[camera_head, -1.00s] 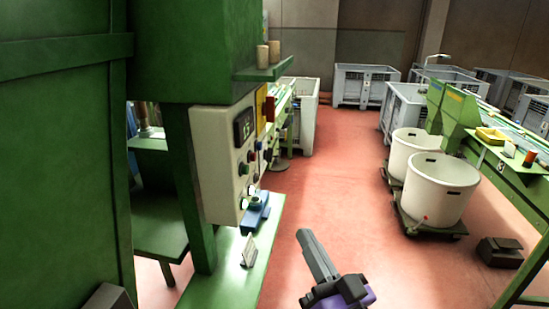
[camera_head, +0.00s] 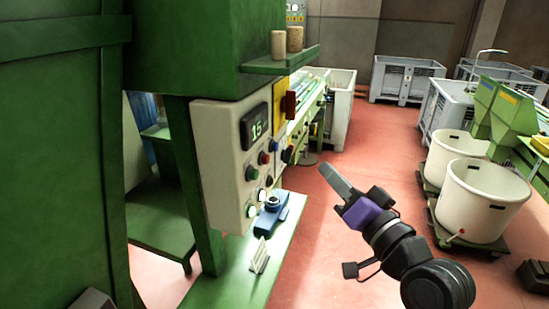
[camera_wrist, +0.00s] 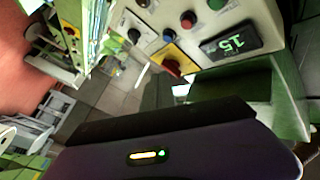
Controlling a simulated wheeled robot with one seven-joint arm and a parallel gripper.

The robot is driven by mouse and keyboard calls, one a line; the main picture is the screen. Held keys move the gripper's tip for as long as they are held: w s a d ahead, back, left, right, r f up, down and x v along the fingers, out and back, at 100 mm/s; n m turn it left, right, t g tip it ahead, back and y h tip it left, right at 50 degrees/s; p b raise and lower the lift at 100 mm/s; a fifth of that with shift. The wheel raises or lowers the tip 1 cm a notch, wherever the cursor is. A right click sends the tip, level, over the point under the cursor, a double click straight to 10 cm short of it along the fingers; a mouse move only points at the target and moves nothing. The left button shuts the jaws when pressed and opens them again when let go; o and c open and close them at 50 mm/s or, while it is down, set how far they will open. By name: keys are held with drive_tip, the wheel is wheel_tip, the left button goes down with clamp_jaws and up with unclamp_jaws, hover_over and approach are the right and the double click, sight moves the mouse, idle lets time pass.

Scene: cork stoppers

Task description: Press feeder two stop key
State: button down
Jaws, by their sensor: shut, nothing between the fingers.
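A pale control panel (camera_head: 222,160) on the green machine carries a dark display (camera_head: 255,126) reading 15. On it are a green key (camera_head: 251,173), a red key (camera_head: 264,158), a blue key (camera_head: 274,145) and darker keys beside them. Labels are too small to read, so I cannot tell which is the feeder two stop key. The wrist view also shows the red key (camera_wrist: 188,19), blue key (camera_wrist: 169,34) and display (camera_wrist: 231,43). My gripper (camera_head: 328,173) is shut and empty, right of the panel and apart from it.
A red-brown switch (camera_head: 289,104) on a yellow plate sits at the panel's far end. Two corks stand on a green shelf (camera_head: 283,60) above. A blue device (camera_head: 272,214) and a small white card (camera_head: 259,255) rest on the ledge below. White tubs (camera_head: 482,205) stand right.

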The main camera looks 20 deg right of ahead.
sight(266, 159)
drive_tip(key=w+a+p, duration=0.4)
drive_tip(key=w+a, duration=0.1)
drive_tip(key=a, duration=0.2)
drive_tip(key=shift+a, duration=0.15)
idle(0.5)
drive_tip(key=shift+w, duration=0.15)
idle(1.8)
drive_tip(key=shift+w+a+p, duration=0.2)
drive_tip(key=shift+a+p, duration=0.1)
drive_tip(key=shift+p, duration=0.15)
drive_tip(key=shift+w+a+p, duration=0.25)
drive_tip(key=shift+a+p, duration=0.05)
drive_tip(key=shift+a, duration=0.05)
idle(0.7)
drive_tip(key=shift+s+d, duration=0.1)
drive_tip(key=shift+s+d+b, duration=0.4)
drive_tip(key=shift+s+d, duration=0.05)
drive_tip(key=shift+d, duration=0.1)
drive_tip(key=shift+d, duration=0.1)
